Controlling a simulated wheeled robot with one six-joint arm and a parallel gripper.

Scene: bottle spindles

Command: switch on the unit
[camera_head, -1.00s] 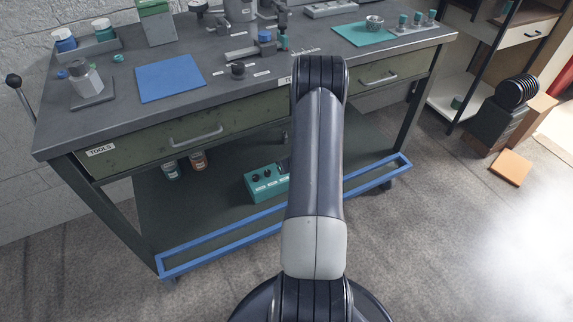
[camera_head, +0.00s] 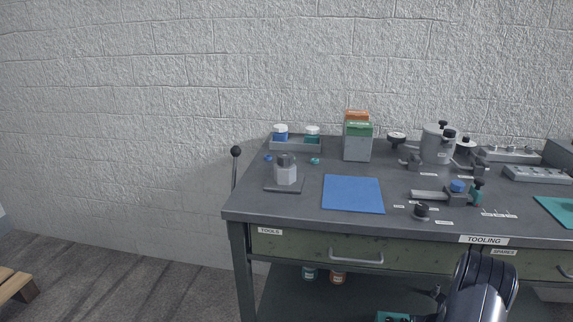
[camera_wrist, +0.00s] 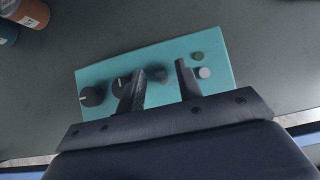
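A teal unit (camera_wrist: 100,75) with dark knobs (camera_wrist: 93,96), a white button (camera_wrist: 204,72) and a green button or lamp (camera_wrist: 197,56) fills the middle of the wrist view. Only a sliver of the unit shows at the bottom edge of the head view (camera_head: 393,316), on the lower shelf. My gripper (camera_wrist: 159,68) is open, its two fingers apart over the unit's face. One dark knob shows between the fingers; I cannot tell whether they touch it. The fingers hide part of the face. In the head view my gripper is out of sight.
The bench top (camera_head: 300,207) with a blue mat (camera_head: 353,194) and fixtures stands above the shelf. A drawer (camera_head: 320,246) hangs under it. Two jars (camera_head: 338,278) stand on the shelf left of the unit. A black-knobbed lever (camera_head: 235,165) rises beside the bench.

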